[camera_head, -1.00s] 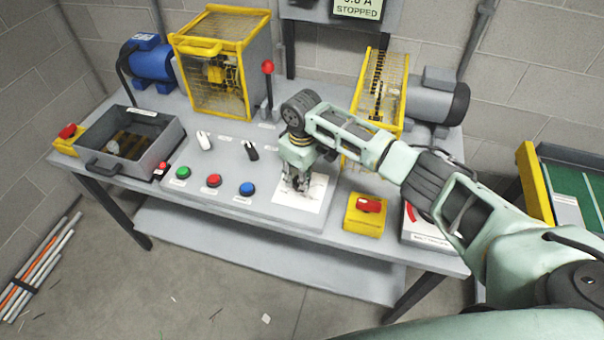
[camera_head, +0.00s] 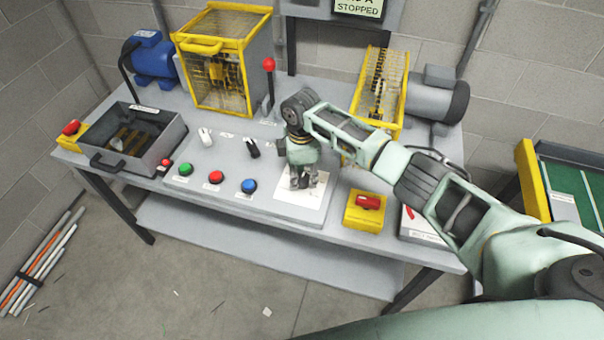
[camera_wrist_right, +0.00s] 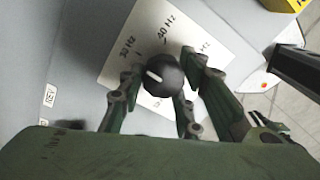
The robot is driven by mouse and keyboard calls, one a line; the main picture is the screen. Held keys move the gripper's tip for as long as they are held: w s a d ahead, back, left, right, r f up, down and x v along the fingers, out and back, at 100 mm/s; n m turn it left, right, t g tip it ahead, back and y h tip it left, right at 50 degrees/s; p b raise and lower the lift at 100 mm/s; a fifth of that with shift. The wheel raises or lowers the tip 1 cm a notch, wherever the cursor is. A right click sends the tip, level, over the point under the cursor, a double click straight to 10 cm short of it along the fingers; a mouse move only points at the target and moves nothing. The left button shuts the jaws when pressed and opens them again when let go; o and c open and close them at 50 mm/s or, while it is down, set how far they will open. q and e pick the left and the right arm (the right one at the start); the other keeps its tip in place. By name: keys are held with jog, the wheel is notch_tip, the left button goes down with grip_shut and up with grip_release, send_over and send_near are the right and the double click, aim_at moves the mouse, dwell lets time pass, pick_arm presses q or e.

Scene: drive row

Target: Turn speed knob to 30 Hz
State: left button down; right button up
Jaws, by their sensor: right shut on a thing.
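The speed knob (camera_wrist_right: 163,76) is round and black with a white pointer mark, in the middle of a white dial plate (camera_head: 287,205). In the right wrist view the mark points left and slightly up, roughly towards the upper-left label, which looks like 30 Hz but is hard to read. The 40 Hz label stands above the knob. My right gripper (camera_head: 303,183) is over the dial plate and shut on the knob; its fingers flank the knob in the right wrist view (camera_wrist_right: 160,88). My left gripper is not in view.
A yellow box with a red switch (camera_head: 368,203) stands close on the right. The display (camera_head: 358,8) reads STOPPED.

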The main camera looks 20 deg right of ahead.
aim_at(302, 175)
jog(key=shift+w+r+n, duration=0.3)
jog(key=shift+w+n, duration=0.05)
jog(key=shift+n, duration=0.25)
jog(key=o, duration=1)
jog(key=shift+o, duration=0.4)
jog(key=shift+s+f, duration=0.1)
jog(key=shift+f, duration=0.1)
notch_tip(302, 175, up, 12)
jog(key=shift+o, duration=0.3)
